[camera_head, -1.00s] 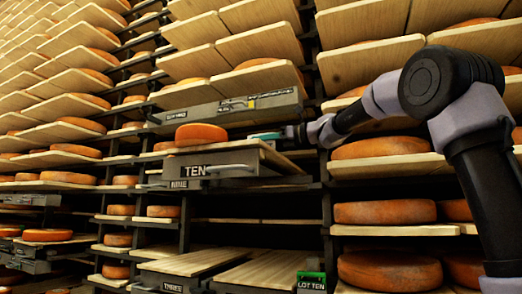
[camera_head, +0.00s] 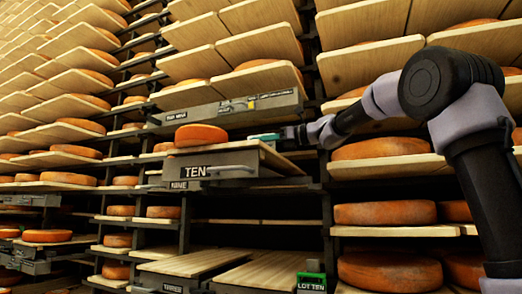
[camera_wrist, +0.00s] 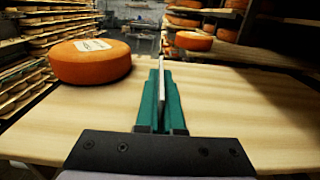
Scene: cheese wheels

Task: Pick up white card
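A thin white card (camera_wrist: 161,64) stands upright, seen nearly edge-on, between the green fingers of my gripper (camera_wrist: 161,90) in the wrist view. The fingers are closed on it, and its upper end sticks out past their tips. Its face cannot be made out. In the head view my gripper (camera_head: 265,136) shows as a small teal shape above the wooden board of the drawer marked TEN, to the right of an orange cheese wheel (camera_head: 200,135). The same wheel (camera_wrist: 90,66) is at left in the wrist view, apart from the fingers.
The wheel has a printed white label (camera_wrist: 93,45) on top. The TEN drawer (camera_head: 228,158) sticks out of the rack, its board bare around my gripper. Another shelf front (camera_head: 225,112) juts out just above. A lower drawer has a green-edged LOT TEN sign (camera_head: 311,283).

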